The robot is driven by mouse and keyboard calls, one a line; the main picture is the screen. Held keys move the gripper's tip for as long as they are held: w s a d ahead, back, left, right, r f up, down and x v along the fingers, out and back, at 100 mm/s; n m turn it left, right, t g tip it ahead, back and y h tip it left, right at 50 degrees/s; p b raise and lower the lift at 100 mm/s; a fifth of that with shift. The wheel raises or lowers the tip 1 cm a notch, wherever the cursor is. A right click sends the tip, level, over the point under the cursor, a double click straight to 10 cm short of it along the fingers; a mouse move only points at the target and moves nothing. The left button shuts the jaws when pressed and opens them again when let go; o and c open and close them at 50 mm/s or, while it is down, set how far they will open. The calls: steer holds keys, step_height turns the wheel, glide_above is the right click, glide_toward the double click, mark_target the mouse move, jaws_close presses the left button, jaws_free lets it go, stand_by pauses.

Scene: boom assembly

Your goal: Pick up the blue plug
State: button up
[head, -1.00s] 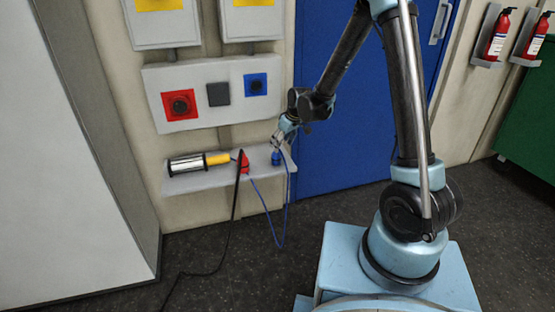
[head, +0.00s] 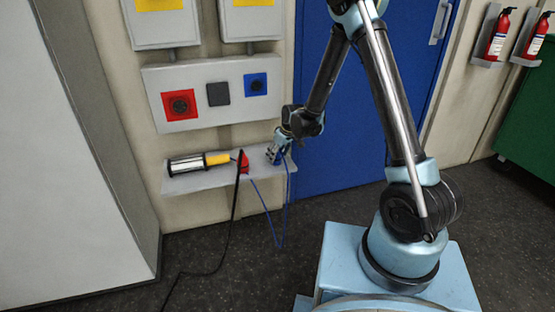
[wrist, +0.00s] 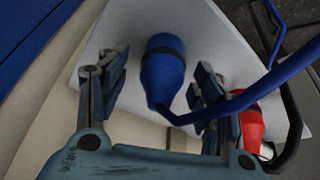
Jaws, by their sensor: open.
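My gripper (wrist: 160,78) is open, with one finger on each side of the plug. I cannot tell whether either finger touches it. In the head view my gripper (head: 277,154) is at the right end of the shelf and largely hides the plug.
A red plug (head: 243,163) with a black cable and a yellow and silver lamp-like object (head: 200,162) are on the shelf to the left. A panel with red and blue sockets (head: 215,92) is on the wall above. A blue door (head: 350,130) is to the right.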

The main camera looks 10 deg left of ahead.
steer(key=shift+x, duration=0.85)
steer(key=shift+c, duration=0.2)
steer(key=c, duration=1.3)
steer(key=shift+r, duration=0.15)
steer(key=shift+c, duration=0.2)
step_height(320, 180, up, 10)
steer(key=shift+f, duration=0.1)
